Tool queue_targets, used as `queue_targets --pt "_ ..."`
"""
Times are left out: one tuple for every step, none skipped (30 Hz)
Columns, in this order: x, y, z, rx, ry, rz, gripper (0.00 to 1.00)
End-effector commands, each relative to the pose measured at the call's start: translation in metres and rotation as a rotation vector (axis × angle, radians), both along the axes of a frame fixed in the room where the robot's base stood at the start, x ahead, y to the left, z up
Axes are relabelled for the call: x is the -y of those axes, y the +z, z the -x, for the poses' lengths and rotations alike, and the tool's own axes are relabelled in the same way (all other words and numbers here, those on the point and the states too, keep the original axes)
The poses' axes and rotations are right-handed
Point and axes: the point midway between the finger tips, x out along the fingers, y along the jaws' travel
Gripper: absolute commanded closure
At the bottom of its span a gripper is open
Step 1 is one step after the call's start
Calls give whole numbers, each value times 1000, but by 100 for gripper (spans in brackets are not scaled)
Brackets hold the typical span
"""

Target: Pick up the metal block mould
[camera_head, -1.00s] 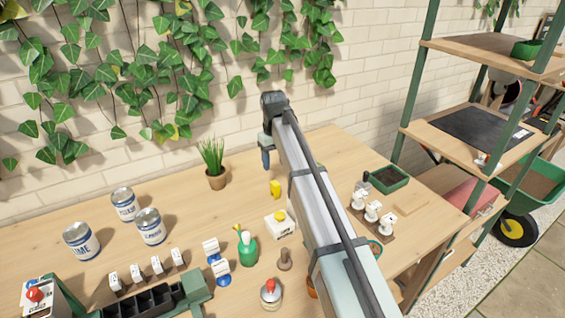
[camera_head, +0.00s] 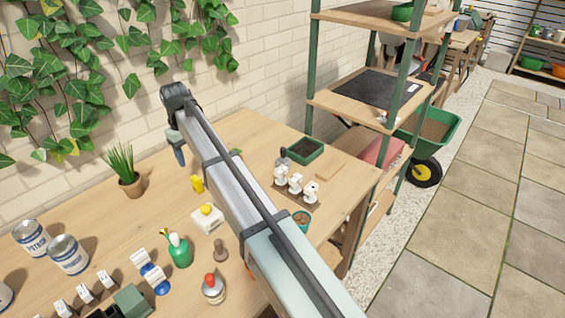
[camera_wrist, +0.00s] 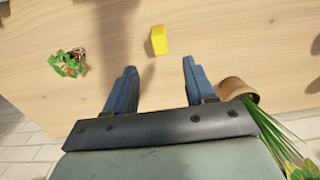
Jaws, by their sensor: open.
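A small grey piece with a dark upright handle (camera_head: 283,157), likely the metal block mould, stands at the left end of the green tray in the head view. It is small there, so I cannot be sure of it. I do not see it in the wrist view. My gripper (camera_wrist: 158,68) is open and empty above the table's back part, well left of that piece. In the head view one blue finger (camera_head: 179,155) shows below the wrist, between the potted plant and my arm.
A yellow block (camera_wrist: 158,40) lies just beyond my fingertips. The potted plant (camera_wrist: 235,88) is close beside one finger. The green tray (camera_head: 320,154), a rack of white-topped pieces (camera_head: 290,195) and a shelf (camera_head: 350,105) are right of my arm. A red-green item (camera_wrist: 70,65) lies on the table.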

Motion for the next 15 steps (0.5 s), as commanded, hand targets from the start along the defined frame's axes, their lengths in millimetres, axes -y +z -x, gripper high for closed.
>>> queue_targets --pt "0 0 0 0 0 0 45" --pt "0 0 0 0 0 0 45" --pt "0 0 0 0 0 0 45" --pt "0 0 0 0 0 0 45" --pt "0 0 0 0 0 0 45" --pt "0 0 0 0 0 0 46" --pt "0 0 0 0 0 0 46" --pt "0 0 0 0 0 0 46" --pt "0 0 0 0 0 0 46" --pt "0 0 0 0 0 0 46" --pt "0 0 0 0 0 0 46" --pt "1 0 -1 0 -1 0 46" --pt "3 0 -1 0 -4 0 46" --pt "5 0 -3 0 -8 0 46" --pt "11 0 -6 0 -15 0 46"
